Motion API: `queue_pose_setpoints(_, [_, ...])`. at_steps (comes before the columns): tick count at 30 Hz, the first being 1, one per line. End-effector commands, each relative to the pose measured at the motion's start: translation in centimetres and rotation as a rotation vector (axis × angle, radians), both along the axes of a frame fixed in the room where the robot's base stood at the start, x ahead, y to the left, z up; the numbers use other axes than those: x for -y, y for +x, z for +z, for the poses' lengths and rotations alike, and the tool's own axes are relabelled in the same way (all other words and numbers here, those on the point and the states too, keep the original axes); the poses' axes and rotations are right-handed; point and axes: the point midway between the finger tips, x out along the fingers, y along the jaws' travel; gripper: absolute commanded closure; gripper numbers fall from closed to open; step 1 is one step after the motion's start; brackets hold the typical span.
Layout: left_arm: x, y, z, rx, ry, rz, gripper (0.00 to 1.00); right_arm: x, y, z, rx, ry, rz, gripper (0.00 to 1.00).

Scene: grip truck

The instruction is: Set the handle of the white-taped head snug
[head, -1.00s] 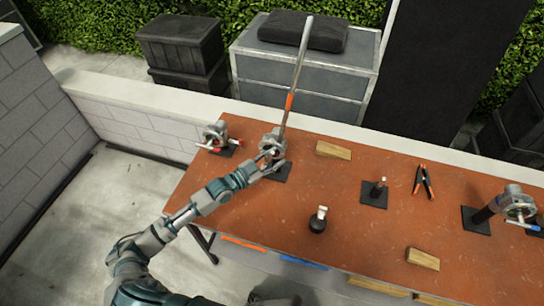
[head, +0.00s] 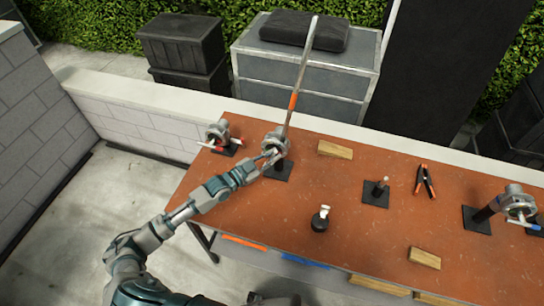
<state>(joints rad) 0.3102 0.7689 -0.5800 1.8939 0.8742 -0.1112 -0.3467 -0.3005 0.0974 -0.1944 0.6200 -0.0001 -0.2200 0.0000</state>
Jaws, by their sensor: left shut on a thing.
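A grip head (head: 276,140) sits on a black-based stand at the back left of the orange table, with a long metal pole (head: 301,75) rising from it, tilted slightly right. An orange band is on the pole's lower part. My left gripper (head: 270,157) is at the near side of this head, shut on its handle. The gripper hides most of the handle, and I cannot make out the tape colour there. Another head (head: 217,133) to the left shows red marks, and a head (head: 516,204) at the far right shows blue. My right gripper is not in view.
The table (head: 300,215) also bears wooden blocks (head: 335,149) (head: 424,258), a black-and-orange clamp (head: 425,181), a short post on a black plate (head: 376,195) and a small black item with a white top (head: 320,220). A low wall runs behind the table.

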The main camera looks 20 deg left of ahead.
Motion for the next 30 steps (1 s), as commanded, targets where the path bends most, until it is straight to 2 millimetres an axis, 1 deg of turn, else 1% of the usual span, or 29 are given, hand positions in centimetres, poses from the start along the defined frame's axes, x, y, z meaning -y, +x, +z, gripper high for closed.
queue_pose_setpoints(3, [0.1, -0.1, -0.2, -0.006, -0.002, -0.003, 1.0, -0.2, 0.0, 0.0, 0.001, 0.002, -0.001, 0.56])
queue_pose_setpoints(6, [0.1, -0.1, -0.3, -0.007, -0.008, -0.002, 1.0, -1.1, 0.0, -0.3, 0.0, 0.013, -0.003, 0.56])
queue_pose_setpoints(8, [0.0, 0.0, -0.6, -0.008, -0.036, 0.0, 1.0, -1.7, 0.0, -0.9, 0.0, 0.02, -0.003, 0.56])
queue_pose_setpoints(12, [-0.2, 0.0, -0.8, -0.011, -0.158, -0.001, 1.0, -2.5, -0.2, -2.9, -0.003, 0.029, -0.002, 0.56])
queue_pose_setpoints(15, [-0.4, 0.0, -0.7, -0.015, -0.237, -0.001, 1.0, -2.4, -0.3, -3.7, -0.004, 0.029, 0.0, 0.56])
queue_pose_setpoints(17, [-0.5, 0.0, -0.5, -0.017, -0.262, -0.001, 1.0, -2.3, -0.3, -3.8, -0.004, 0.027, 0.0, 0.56])
queue_pose_setpoints(25, [-0.6, 0.0, -0.3, -0.02, -0.269, -0.002, 1.0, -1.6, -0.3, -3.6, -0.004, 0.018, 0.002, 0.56])
queue_pose_setpoints(26, [-0.6, 0.0, -0.3, -0.02, -0.269, -0.002, 0.81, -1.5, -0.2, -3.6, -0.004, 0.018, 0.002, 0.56])
queue_pose_setpoints(27, [-0.6, 0.0, -0.3, -0.02, -0.269, -0.002, 0.71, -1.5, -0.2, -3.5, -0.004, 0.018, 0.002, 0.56])
queue_pose_setpoints(28, [-0.6, 0.0, -0.3, -0.02, -0.269, -0.002, 0.63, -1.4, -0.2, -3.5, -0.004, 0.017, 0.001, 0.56])
queue_pose_setpoints(29, [-0.6, 0.0, -0.3, -0.02, -0.269, -0.002, 0.6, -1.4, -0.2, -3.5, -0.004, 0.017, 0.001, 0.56])
queue_pose_setpoints(30, [-0.6, 0.0, -0.3, -0.02, -0.269, -0.002, 0.6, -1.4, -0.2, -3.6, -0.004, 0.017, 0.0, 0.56])
